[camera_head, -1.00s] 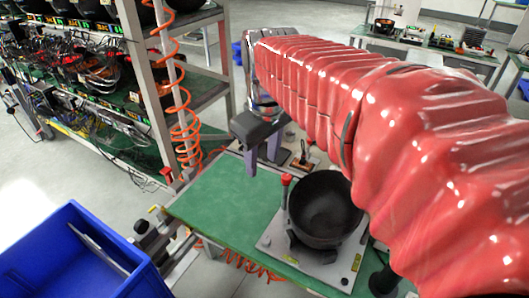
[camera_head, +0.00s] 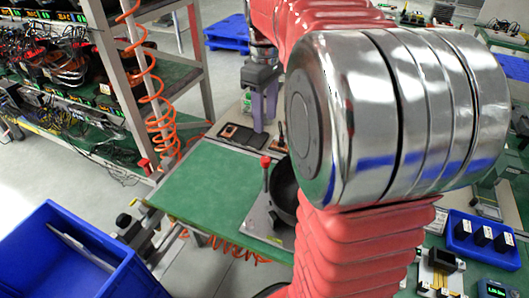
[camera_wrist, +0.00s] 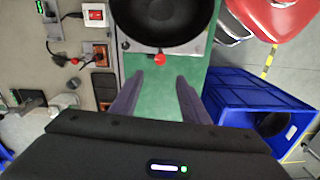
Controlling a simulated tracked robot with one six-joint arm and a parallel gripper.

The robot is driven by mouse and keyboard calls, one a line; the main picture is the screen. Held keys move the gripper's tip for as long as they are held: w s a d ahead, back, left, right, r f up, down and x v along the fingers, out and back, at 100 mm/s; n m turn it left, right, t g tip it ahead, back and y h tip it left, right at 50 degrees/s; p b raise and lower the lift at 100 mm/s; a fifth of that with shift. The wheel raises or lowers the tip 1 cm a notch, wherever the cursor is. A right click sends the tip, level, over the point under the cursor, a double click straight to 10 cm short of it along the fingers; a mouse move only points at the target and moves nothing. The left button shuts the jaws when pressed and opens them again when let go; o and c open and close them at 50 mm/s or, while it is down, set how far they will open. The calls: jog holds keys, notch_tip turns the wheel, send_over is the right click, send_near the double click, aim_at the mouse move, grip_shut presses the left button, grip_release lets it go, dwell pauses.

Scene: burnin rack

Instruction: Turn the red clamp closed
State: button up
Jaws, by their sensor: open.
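The red clamp (camera_head: 265,161) is a lever with a red knob on top, standing upright beside a black bowl (camera_head: 284,190) on a pale metal base plate (camera_head: 260,225). My arm hides most of the bowl. In the wrist view the red knob (camera_wrist: 159,60) shows just below the bowl's rim (camera_wrist: 165,42), between and slightly beyond my two fingertips. My gripper (camera_head: 264,118) is open and empty, fingers pointing down, behind the clamp in the head view. In the wrist view, my gripper (camera_wrist: 160,80) has its fingers over the green bench top, apart from the clamp.
The green bench (camera_head: 205,185) is bare left of the clamp. A blue bin (camera_head: 75,255) stands at lower left, beside a rack with an orange coiled hose (camera_head: 160,110). The wrist view shows a panel with a red switch (camera_wrist: 95,15) at left and a blue crate (camera_wrist: 255,105) at right.

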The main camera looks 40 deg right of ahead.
aim_at(265, 158)
jog(key=shift+f, duration=0.15)
notch_tip(265, 158, down, 14)
jog(key=shift+r, duration=0.25)
dwell(0.3)
jog(key=shift+c, duration=0.4)
jog(key=c, duration=0.9)
jog(key=shift+d, duration=0.15)
grip_shut()
